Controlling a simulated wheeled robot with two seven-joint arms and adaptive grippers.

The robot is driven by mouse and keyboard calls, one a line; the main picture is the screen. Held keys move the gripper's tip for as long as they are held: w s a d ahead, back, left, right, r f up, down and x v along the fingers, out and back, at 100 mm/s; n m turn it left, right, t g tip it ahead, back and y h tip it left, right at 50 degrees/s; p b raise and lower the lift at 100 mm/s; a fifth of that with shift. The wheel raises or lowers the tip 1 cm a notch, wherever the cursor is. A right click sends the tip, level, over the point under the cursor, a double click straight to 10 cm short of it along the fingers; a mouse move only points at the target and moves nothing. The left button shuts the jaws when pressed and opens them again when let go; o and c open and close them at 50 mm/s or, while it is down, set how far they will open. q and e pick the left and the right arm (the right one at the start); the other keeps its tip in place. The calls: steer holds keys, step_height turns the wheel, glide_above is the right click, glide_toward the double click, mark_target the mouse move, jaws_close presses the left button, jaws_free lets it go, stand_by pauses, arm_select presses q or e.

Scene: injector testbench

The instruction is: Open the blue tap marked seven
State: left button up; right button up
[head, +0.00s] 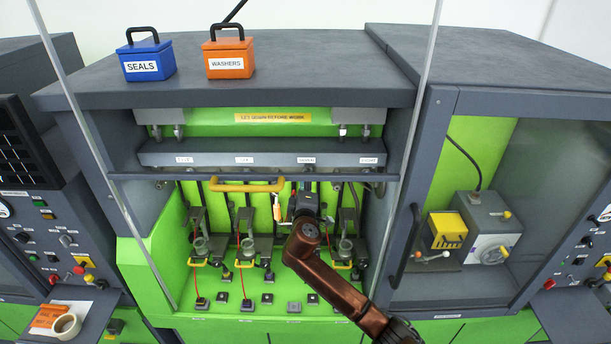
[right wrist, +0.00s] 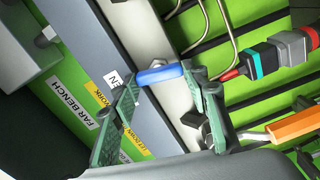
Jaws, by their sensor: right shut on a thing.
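The blue tap (right wrist: 160,75) shows in the right wrist view as a short blue handle under a grey rail, with a metal nut behind it. My right gripper (right wrist: 163,78) has one green finger at each end of the handle and is shut on it. A white label (right wrist: 113,80) beside it is mostly covered by a finger; only an N is legible. In the head view my right gripper (head: 305,190) is up below the rail's label that appears to read SEVEN (head: 306,160), and it hides the tap. My left gripper is not in view.
A yellow bar handle (head: 246,187) crosses the bay left of my right gripper. An orange-handled tool (right wrist: 295,125) and a red-and-teal part (right wrist: 272,55) are close to the gripper. A blue SEALS box (head: 146,60) and an orange WASHERS box (head: 229,58) stand on top.

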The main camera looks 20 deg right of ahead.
steer(key=shift+f+n+p, duration=0.1)
steer(key=shift+n+p, duration=0.55)
steer(key=shift+n, duration=0.45)
steer(key=o, duration=1.2)
steer(key=shift+a, duration=0.1)
steer(key=shift+c, duration=0.2)
steer(key=v, duration=1.2)
